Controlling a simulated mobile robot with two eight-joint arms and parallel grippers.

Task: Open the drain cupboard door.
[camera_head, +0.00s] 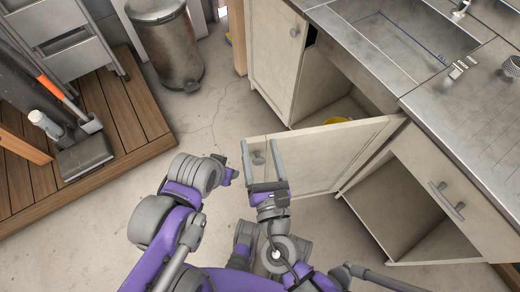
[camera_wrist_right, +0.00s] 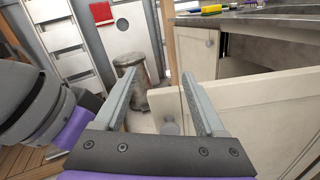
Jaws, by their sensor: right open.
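The cream drain cupboard door (camera_head: 318,155) stands swung well out from the sink cabinet, its hinge side at the right. It also shows in the wrist view (camera_wrist_right: 255,122). The cupboard interior (camera_head: 322,88) is exposed below the sink. The round grey knob (camera_head: 258,157) is near the door's free edge and also shows in the wrist view (camera_wrist_right: 170,128). My right gripper (camera_head: 261,146) is open at that edge, its fingers on either side of the knob in the picture. Contact cannot be told.
A steel sink counter (camera_head: 372,55) runs along the right. An open compartment (camera_head: 395,215) and a drawer front (camera_head: 435,180) are right of the door. A metal bin (camera_head: 168,45) and a wooden platform (camera_head: 120,110) are at left. Bare concrete floor lies between.

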